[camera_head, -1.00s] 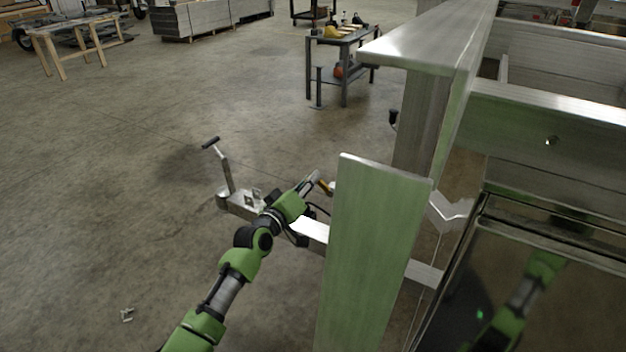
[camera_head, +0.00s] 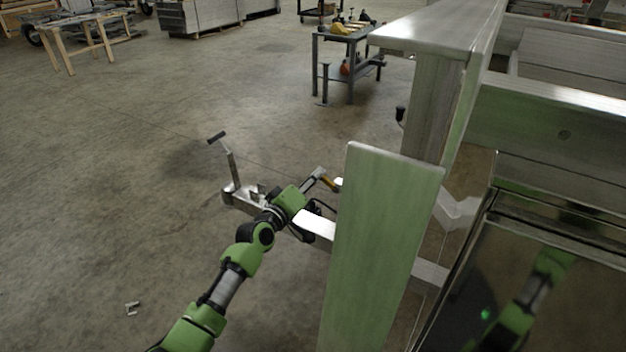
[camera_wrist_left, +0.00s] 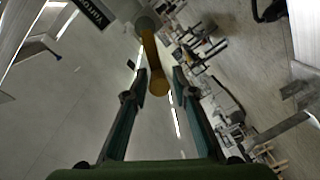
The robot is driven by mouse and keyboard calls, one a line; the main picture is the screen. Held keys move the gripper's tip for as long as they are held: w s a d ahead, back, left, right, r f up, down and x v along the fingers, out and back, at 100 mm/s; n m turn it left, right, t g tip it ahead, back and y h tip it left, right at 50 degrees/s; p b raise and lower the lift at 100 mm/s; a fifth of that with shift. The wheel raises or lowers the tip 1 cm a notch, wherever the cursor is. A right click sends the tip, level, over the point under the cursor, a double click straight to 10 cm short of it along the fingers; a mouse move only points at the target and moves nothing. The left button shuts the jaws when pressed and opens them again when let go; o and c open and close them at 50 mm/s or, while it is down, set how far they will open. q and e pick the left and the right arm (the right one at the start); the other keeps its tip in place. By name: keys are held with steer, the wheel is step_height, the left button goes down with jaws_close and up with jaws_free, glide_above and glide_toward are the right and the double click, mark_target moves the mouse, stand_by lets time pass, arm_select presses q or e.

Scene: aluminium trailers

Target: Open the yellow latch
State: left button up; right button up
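The yellow latch (camera_head: 328,183) is a small yellow-orange bar on the trailer's drawbar side, left of the tall upright board in the head view. In the left wrist view the latch (camera_wrist_left: 156,66) is a rod coming out of a grey round fitting (camera_wrist_left: 146,22). My left gripper (camera_head: 320,207) is just below the latch in the head view. In the left wrist view its two fingers (camera_wrist_left: 161,76) are apart, with the rod's end between the tips and a visible gap on each side. Part of the gripper is hidden by the upright board. My right gripper is not in view.
The upright aluminium board (camera_head: 380,240) stands close to the right of my left arm. The trailer frame (camera_head: 540,115) and a shiny panel (camera_head: 540,280) fill the right side. A jack handle (camera_head: 231,170) rises from the drawbar's far end. The floor to the left is open.

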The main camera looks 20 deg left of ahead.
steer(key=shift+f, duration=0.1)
arm_select(q)
steer(key=shift+s, duration=0.15)
steer(key=s+a, duration=0.2)
steer(key=s, duration=0.9)
steer(key=shift+s+r, duration=0.25)
steer(key=shift+r, duration=0.1)
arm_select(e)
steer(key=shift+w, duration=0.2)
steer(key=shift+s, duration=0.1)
